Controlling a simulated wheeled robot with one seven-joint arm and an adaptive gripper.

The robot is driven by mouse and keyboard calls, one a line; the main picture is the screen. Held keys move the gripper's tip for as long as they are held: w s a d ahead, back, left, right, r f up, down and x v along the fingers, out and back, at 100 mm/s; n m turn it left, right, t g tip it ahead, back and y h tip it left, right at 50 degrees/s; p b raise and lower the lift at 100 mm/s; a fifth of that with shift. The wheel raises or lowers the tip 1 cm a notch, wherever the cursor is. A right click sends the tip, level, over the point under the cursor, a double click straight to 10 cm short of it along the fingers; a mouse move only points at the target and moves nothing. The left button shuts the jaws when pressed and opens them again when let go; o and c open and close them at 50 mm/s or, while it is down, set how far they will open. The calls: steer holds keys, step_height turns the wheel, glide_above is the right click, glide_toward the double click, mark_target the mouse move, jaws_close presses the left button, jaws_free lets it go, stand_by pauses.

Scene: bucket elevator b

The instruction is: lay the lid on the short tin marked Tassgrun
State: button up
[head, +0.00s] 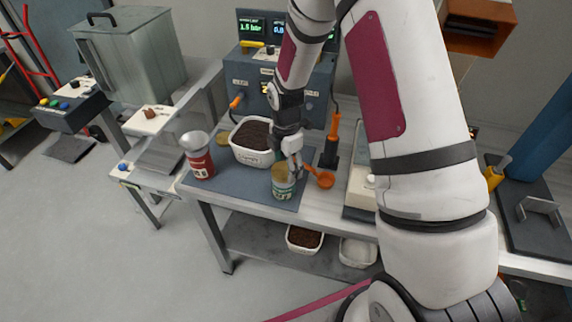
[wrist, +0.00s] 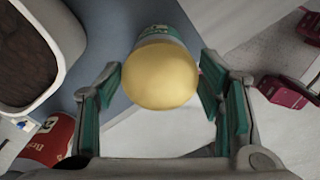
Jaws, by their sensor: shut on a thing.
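A short tin with a green and white label (head: 284,188) stands on the blue-grey mat near the bench's front edge. Its green side also shows in the wrist view (wrist: 158,33); I cannot read the name. A round yellow-gold lid (wrist: 159,76) is between my gripper's green-padded fingers (wrist: 160,88) and covers most of the tin from above. In the head view the lid (head: 281,172) appears at the tin's top, with my gripper (head: 290,166) around it. My gripper is shut on the lid. I cannot tell whether the lid touches the rim.
A white tub of dark grounds (head: 252,157) stands behind left of the tin. A red tin with a metal funnel (head: 201,163) is farther left, with a gold disc (head: 222,138) behind it. An orange scoop (head: 322,179) lies close right. The mat (head: 235,188) is clear left of the tin.

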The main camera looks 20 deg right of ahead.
steer(key=shift+f, duration=0.65)
stand_by(0.9)
steer(key=o, duration=0.9)
steer(key=shift+o, duration=0.3)
steer(key=o, duration=0.3)
steer(key=shift+r, duration=0.15)
steer(key=shift+r+p, duration=0.9)
steer(key=shift+r, duration=3)
